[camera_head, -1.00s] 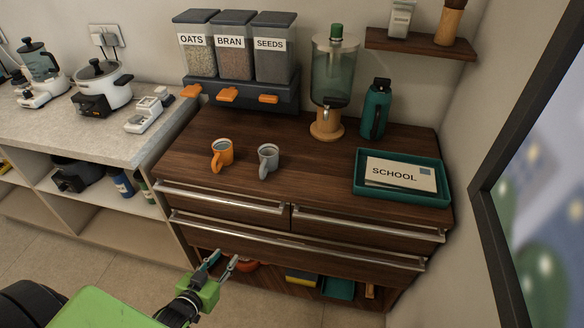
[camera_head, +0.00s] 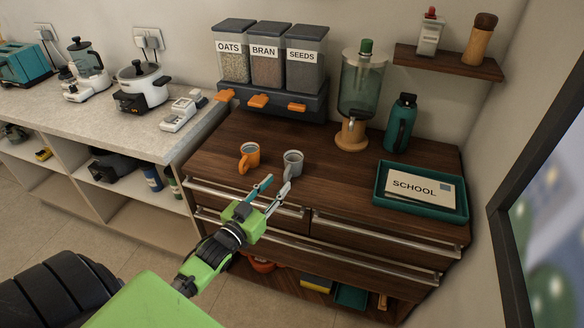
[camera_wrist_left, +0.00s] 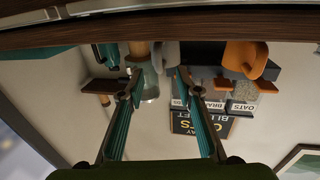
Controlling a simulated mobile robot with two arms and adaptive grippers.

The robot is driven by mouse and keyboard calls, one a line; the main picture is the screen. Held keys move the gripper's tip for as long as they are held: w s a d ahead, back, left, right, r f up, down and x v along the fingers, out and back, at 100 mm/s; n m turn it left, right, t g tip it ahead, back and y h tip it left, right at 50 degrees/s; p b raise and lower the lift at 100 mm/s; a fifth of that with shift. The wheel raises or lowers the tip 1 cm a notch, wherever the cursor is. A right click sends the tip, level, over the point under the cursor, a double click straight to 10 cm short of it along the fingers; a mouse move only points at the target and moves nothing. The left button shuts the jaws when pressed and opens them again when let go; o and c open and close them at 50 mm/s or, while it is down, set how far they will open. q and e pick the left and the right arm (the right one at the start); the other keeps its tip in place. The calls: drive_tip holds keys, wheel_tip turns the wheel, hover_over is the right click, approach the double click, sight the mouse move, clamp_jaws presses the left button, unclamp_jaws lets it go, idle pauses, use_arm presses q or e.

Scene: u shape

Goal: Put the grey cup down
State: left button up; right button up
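The grey cup (camera_head: 295,162) stands upright on the dark wooden dresser top (camera_head: 330,179), near its front edge. An orange cup (camera_head: 249,157) stands to its left. My left gripper (camera_head: 273,186) is open and empty, with its fingertips just in front of and below the grey cup, apart from it. In the upside-down left wrist view, the grey cup (camera_wrist_left: 167,52) shows beyond the gap between the open fingers (camera_wrist_left: 159,76), and the orange cup (camera_wrist_left: 245,58) is right of it. My right gripper is not in view.
Behind the cups are the oats, bran and seeds dispensers (camera_head: 268,70) and a drink dispenser (camera_head: 361,90). A teal bottle (camera_head: 400,124) and a teal tray (camera_head: 425,209) with a SCHOOL envelope are on the right. Drawer handles (camera_head: 375,235) stick out at the front.

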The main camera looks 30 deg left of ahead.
sight(285, 172)
use_arm(q)
drive_tip(key=w, duration=0.1)
drive_tip(key=w+p, duration=0.1)
drive_tip(key=w, duration=0.2)
drive_tip(key=shift+w+r, duration=0.15)
drive_tip(key=shift+r, duration=0.1)
drive_tip(key=shift+w+f, duration=0.15)
drive_tip(key=shift+w, duration=0.35)
clamp_jaws()
